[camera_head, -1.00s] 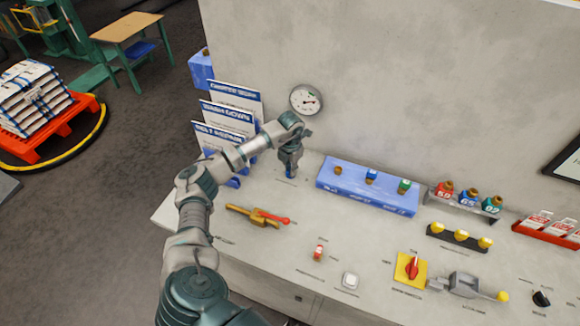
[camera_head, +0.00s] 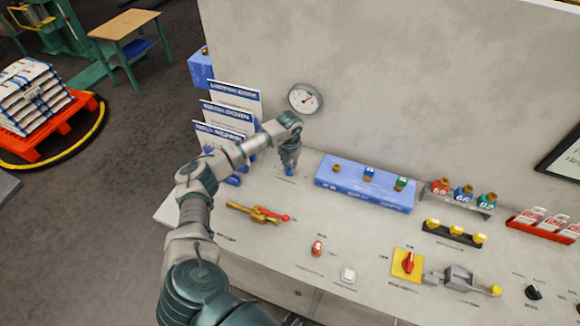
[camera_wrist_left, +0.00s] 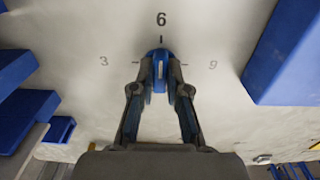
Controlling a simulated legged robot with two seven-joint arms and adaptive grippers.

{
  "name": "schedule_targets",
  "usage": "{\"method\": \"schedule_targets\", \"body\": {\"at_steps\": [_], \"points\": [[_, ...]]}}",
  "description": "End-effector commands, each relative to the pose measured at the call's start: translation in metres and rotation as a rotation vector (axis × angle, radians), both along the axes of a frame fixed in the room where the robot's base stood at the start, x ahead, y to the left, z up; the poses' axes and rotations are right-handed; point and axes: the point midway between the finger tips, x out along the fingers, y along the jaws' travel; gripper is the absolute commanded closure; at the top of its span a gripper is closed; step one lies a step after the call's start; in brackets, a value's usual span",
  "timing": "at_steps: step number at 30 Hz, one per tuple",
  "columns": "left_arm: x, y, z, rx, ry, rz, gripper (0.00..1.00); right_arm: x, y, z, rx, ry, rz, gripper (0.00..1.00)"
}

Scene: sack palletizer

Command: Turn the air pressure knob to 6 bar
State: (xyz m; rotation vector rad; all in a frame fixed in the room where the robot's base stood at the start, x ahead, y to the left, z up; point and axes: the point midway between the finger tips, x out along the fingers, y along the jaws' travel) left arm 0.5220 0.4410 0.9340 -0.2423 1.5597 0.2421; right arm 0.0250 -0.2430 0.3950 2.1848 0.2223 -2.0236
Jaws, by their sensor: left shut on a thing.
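The air pressure knob (camera_wrist_left: 159,67) is blue with a pale line along its top. In the left wrist view it stands on the pale panel, and its line points up toward the mark under the 6 (camera_wrist_left: 161,19). The 3 (camera_wrist_left: 104,62) lies to its left and the 9 (camera_wrist_left: 213,65) to its right. My left gripper (camera_wrist_left: 160,90) is shut on the knob, one finger at each side. In the head view my left gripper (camera_head: 289,160) points down over the bench and mostly hides the knob. A round pressure gauge (camera_head: 305,98) is on the wall behind it. My right gripper is out of view.
Several signs (camera_head: 228,118) in blue holders stand left of the gripper. A blue block (camera_head: 365,185) with plugs lies to the right. A brass valve with a red handle (camera_head: 258,213) lies in front. Switches and a yellow-backed red knob (camera_head: 408,264) are farther right.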

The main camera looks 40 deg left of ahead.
Motion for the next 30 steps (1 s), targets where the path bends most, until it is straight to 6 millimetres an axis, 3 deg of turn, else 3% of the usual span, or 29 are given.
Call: {"method": "schedule_targets", "body": {"at_steps": [4,5,7,19,30], "points": [[0.002,0.002,0.003,0.003,-0.010,0.003,1.00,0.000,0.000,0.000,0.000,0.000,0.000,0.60],[0.002,0.002,0.003,0.003,-0.010,0.003,0.78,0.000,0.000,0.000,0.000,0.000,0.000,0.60],[0.002,0.002,0.003,0.003,-0.009,0.002,0.61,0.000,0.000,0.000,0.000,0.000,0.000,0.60],[0.001,0.000,0.009,0.002,-0.006,-0.001,0.60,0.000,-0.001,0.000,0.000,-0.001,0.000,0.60],[0.002,0.002,0.086,0.001,-0.008,0.001,0.60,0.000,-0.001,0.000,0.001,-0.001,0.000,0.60]]}}
